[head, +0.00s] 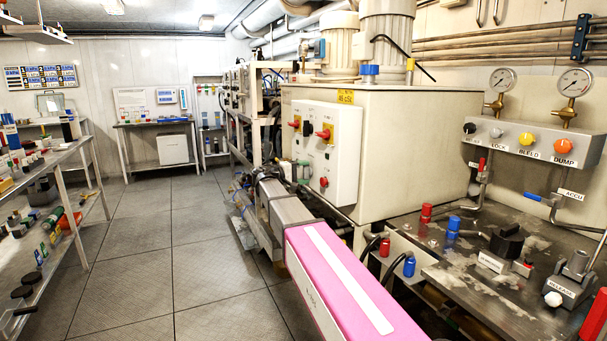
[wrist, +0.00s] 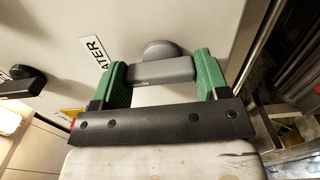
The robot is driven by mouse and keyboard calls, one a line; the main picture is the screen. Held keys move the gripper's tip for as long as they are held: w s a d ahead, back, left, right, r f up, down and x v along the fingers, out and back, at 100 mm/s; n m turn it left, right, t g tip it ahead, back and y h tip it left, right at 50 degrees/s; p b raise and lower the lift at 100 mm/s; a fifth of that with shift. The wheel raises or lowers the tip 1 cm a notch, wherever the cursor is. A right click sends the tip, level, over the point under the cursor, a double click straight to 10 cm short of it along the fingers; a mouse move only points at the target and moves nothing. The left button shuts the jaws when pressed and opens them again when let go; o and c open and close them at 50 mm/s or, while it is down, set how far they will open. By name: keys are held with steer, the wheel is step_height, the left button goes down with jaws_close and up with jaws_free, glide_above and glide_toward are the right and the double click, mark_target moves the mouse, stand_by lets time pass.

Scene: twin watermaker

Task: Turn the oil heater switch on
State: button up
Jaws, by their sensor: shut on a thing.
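In the wrist view, a grey rotary switch (wrist: 160,49) with a bar-shaped handle is mounted on a pale panel. A white label (wrist: 95,50) beside it shows the letters "ATER"; the rest is cut off or hidden. My gripper (wrist: 162,72) has its two green fingers at either end of the grey bar handle and is shut on it. The bar lies roughly level across the picture between the fingers. In the head view, my gripper (head: 302,172) shows small and partly hidden beside a white control box; the grey switch cannot be made out there.
The white control box (head: 342,150) carries red knobs. A black switch (wrist: 22,84) sits left on the panel in the wrist view. A gauge panel (head: 530,140) and a workbench (head: 490,235) with valves stand right. A shelf (head: 75,205) stands left; the floor between is clear.

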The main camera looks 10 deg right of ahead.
steer(key=shift+m, duration=0.3)
steer(key=o, duration=0.9)
steer(key=shift+o, duration=0.2)
steer(key=v, duration=1.1)
